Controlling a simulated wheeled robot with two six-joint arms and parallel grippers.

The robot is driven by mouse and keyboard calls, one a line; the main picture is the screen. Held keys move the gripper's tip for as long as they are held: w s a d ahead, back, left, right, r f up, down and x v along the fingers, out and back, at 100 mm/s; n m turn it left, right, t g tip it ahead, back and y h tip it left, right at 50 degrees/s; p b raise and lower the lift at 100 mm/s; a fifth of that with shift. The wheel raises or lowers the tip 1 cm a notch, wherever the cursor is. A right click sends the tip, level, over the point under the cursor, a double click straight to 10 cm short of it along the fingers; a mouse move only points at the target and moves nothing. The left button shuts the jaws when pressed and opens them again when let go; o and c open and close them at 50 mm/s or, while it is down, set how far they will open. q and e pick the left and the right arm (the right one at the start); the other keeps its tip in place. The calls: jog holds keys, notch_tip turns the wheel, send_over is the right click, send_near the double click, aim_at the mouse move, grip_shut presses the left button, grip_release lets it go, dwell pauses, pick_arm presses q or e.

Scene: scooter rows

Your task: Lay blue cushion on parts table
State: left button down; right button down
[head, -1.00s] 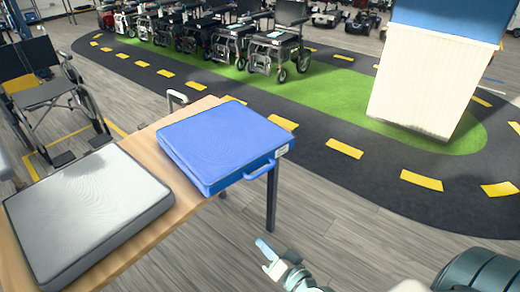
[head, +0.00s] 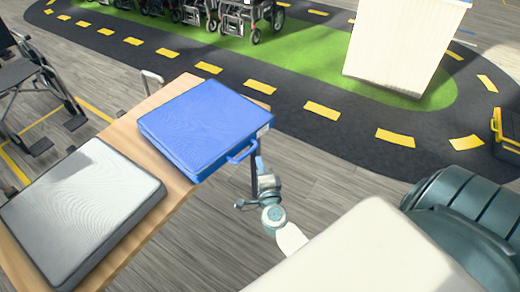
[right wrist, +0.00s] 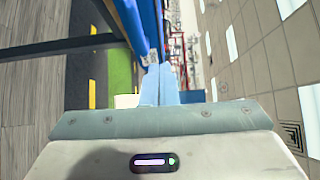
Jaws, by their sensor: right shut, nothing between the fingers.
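The blue cushion (head: 205,125), a flat square with a handle on its near right side, lies on the wooden parts table (head: 135,118) at its far end. Its right side reaches to or past the table's edge. My right gripper (head: 260,165) is shut and empty, just right of the handle; I cannot tell whether it touches it. In the right wrist view the closed fingers (right wrist: 163,82) point toward the blue cushion's side (right wrist: 142,25). My left gripper is not in view.
A grey cushion (head: 82,212) lies on the near part of the table. A wheelchair (head: 28,95) stands at the left. A pale box-shaped stand (head: 400,50) is on the green strip. The grey floor right of the table is open.

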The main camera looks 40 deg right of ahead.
aim_at(223, 136)
jog(key=w, duration=0.5)
jog(key=w+d, duration=0.1)
jog(key=w, duration=0.1)
jog(key=shift+w, duration=0.25)
jog(key=shift+w+a, duration=0.25)
jog(key=shift+w, duration=0.3)
jog(key=w+a, duration=0.1)
jog(key=w, duration=0.2)
jog(key=w+a, duration=0.1)
jog(key=w, duration=0.2)
jog(key=w+a, duration=0.2)
jog(key=w, duration=0.1)
jog(key=shift+w, duration=0.2)
jog(key=shift+s+p, duration=0.15)
jog(key=shift+p, duration=0.15)
